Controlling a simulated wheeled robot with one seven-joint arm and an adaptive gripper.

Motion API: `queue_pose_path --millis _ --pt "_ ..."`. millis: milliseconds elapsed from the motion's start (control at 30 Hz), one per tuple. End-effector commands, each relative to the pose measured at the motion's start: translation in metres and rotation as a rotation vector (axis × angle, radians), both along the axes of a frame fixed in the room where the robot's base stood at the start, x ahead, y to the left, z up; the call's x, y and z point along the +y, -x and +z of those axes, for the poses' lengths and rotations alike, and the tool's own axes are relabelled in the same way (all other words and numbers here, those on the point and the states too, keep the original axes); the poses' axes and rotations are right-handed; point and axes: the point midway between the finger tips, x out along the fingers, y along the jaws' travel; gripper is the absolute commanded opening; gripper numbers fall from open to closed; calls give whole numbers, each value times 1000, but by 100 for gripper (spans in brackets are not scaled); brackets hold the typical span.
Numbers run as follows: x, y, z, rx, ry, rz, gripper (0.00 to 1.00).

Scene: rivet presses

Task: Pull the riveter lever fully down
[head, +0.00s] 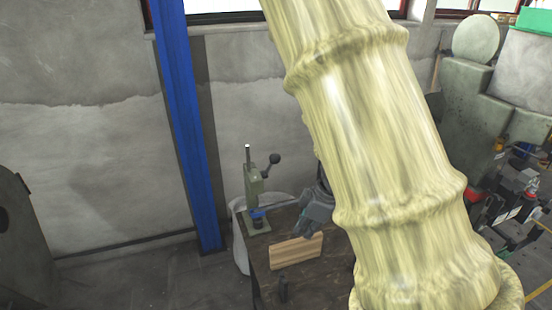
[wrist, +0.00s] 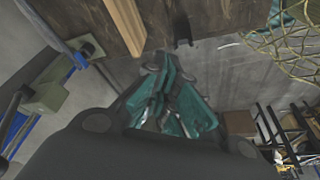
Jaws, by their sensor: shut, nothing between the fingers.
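The riveter (head: 255,190) is a green press with an upright metal rod, on the far left corner of a dark table. Its lever ends in a dark ball knob (head: 274,158) that sticks out to the right and slightly up, near the top of the press. My gripper (head: 307,233) is shut and empty, to the right of the riveter and lower than the knob, apart from it. My arm partly hides the gripper. In the wrist view the riveter (wrist: 46,97) is at the left edge, and my gripper (wrist: 172,66) is in the middle, clear of it; the lever is hard to make out there.
A wooden block (head: 297,251) and a small dark piece (head: 283,289) are on the table (head: 320,280). A blue post (head: 187,120) stands against the grey wall behind. Cluttered machinery (head: 500,190) is at the right. Free space lies between gripper and riveter.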

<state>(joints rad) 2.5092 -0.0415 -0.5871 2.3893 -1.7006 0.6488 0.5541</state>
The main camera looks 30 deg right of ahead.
Motion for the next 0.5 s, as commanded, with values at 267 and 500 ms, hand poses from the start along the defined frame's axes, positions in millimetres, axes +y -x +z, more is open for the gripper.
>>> queue_pose_path --millis 267,500 --pt "3 11 -8 1 -1 -2 0" --pt "3 11 -8 0 0 -1 0"
